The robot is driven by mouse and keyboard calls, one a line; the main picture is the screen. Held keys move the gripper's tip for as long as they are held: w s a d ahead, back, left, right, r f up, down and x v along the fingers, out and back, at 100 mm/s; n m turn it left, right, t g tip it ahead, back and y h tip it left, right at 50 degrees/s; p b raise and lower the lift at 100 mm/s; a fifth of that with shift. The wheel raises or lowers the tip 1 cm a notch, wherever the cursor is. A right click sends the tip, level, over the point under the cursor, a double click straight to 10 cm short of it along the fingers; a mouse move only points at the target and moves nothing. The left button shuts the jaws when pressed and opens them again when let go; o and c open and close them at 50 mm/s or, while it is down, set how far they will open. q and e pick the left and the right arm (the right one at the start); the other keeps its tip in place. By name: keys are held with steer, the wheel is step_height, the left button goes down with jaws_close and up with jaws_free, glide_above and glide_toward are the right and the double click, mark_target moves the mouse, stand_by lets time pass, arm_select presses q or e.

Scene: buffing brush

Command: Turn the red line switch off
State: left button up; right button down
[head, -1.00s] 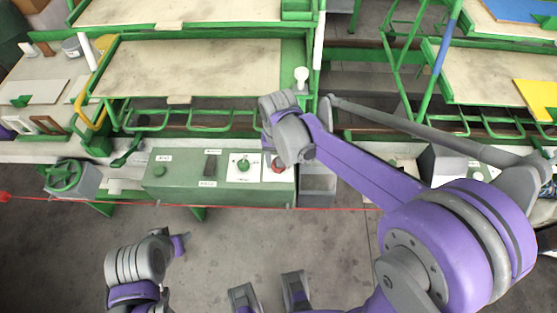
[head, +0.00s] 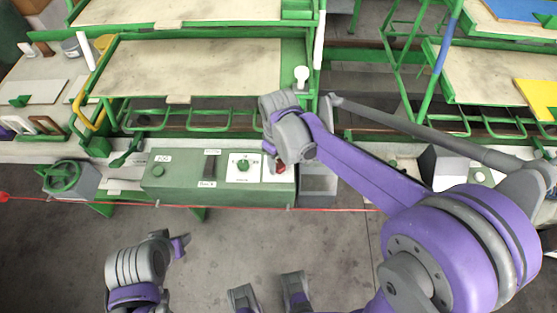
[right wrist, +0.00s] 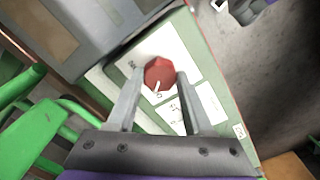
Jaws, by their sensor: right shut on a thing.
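The red switch (head: 280,169) is a knob on a white plate at the right end of a green control box (head: 175,185). In the right wrist view the red knob (right wrist: 159,74) is faceted, with a short white mark. My right gripper (right wrist: 158,88) reaches down over it, shut on the knob with a finger on either side. In the head view my right gripper (head: 277,158) partly covers the knob and its plate. Part of my left arm (head: 138,265) shows at the lower left; its gripper's state is unclear.
A green knob (head: 243,165) on a white plate and a dark switch (head: 210,163) sit left of the red one. A green handwheel (head: 62,176) stands at the left. Green-framed tables (head: 185,68) lie behind. A red line (head: 340,209) runs in front.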

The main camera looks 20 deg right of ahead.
mark_target(279, 164)
steer(key=shift+n, duration=0.9)
steer(key=shift+c, duration=1.5)
jaws_free()
step_height(279, 164, up, 11)
steer(key=p, duration=0.1)
steer(key=shift+f, duration=0.1)
steer(key=s+d+f+m+t+p, duration=0.1)
steer(key=s+d+m+t+p, duration=0.1)
steer(key=s, duration=0.5)
steer(key=s+d+f+m+t+p, duration=0.1)
steer(key=s+d+m+t+p, duration=0.2)
steer(key=s+m, duration=0.3)
steer(key=shift+s+d+m, duration=0.3)
steer(key=shift+s+d, duration=0.4)
